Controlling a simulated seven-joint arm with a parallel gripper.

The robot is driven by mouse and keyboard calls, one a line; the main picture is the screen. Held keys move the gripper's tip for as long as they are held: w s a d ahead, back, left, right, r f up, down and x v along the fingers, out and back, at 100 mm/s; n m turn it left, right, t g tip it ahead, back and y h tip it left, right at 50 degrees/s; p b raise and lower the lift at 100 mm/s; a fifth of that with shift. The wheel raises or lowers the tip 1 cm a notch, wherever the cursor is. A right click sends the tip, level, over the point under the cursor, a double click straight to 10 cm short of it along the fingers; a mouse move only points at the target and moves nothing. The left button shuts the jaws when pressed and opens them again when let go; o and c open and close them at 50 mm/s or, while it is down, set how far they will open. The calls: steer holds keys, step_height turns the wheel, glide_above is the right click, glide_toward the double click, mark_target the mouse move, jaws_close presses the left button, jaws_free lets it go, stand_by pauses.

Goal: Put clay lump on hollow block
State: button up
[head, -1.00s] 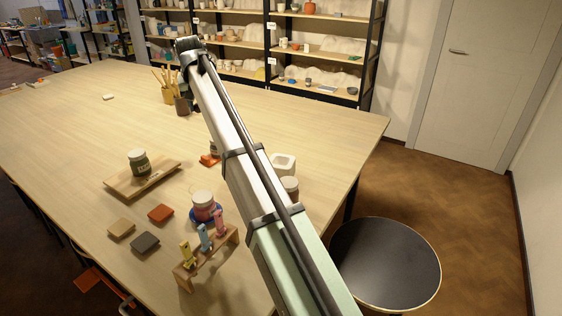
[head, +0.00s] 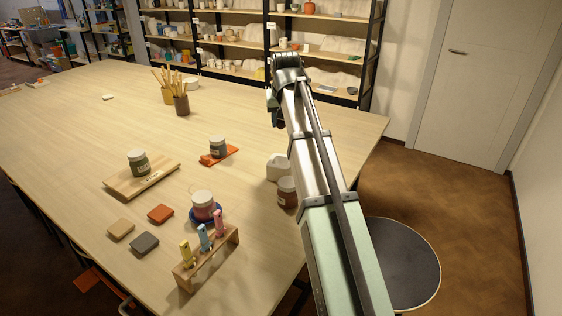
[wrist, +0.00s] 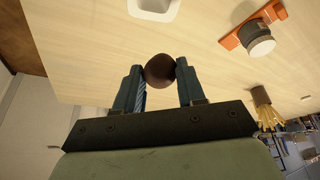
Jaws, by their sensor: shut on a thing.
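The brown, rounded clay lump (wrist: 159,71) is held between the two fingertips of my gripper (wrist: 157,78) in the wrist view, above the table. In the head view my gripper (head: 275,107) is at the far right part of the table, and the lump cannot be made out there. The white hollow block (head: 277,168) stands on the table nearer to me than the gripper, partly covered by my arm. It also shows at the top edge of the wrist view (wrist: 154,15), cut off, apart from the lump.
A brown jar (head: 287,196) stands close to the hollow block. A grey jar (head: 217,147) sits on an orange tile (head: 232,152) to its left. Brush pots (head: 181,104) stand further back. A wooden rack (head: 212,254) and a pink jar (head: 203,202) are nearer.

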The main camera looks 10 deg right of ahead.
mark_target(280, 159)
steer(key=shift+s+a+f+n, duration=0.1)
steer(key=shift+s+f+n, duration=0.1)
steer(key=shift+s, duration=0.2)
steer(key=shift+s+a+f+n, duration=0.1)
steer(key=shift+s+f, duration=0.05)
steer(key=shift+s, duration=0.25)
steer(key=shift+a+n+y, duration=0.1)
steer(key=shift+n+y, duration=0.2)
steer(key=shift+n, duration=0.2)
steer(key=shift+s+f, duration=0.1)
steer(key=shift+f, duration=4.95)
steer(key=shift+f, duration=0.1)
steer(key=o, duration=1.1)
steer(key=shift+c, duration=0.2)
steer(key=v, duration=1.2)
